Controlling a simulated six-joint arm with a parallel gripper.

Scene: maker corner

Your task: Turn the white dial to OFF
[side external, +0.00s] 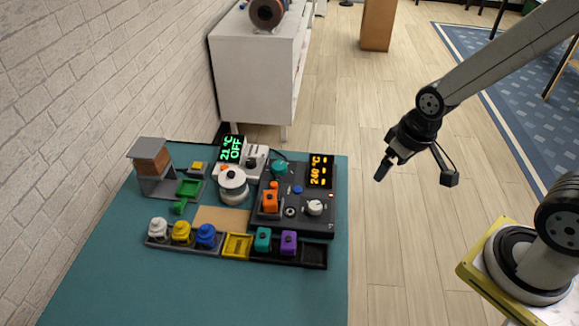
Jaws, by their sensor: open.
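The white dial (314,207) sits at the front right of a dark control unit (326,225) on the teal table. Its pointer and markings are too small to read. An orange display (319,171) at the back of that unit reads 240 °C. My gripper (416,174) hangs in the air to the right of the table, above the floor in the picture. It is open and empty, with its fingers spread wide, well apart from the dial.
An orange block (270,198) and a teal knob (280,167) stand left of the dial. A white device with a jar (233,186) has a green display (231,148) reading 21 °C OFF. Several colored pieces stand in a front rack (313,255). The table's front (200,295) is clear.

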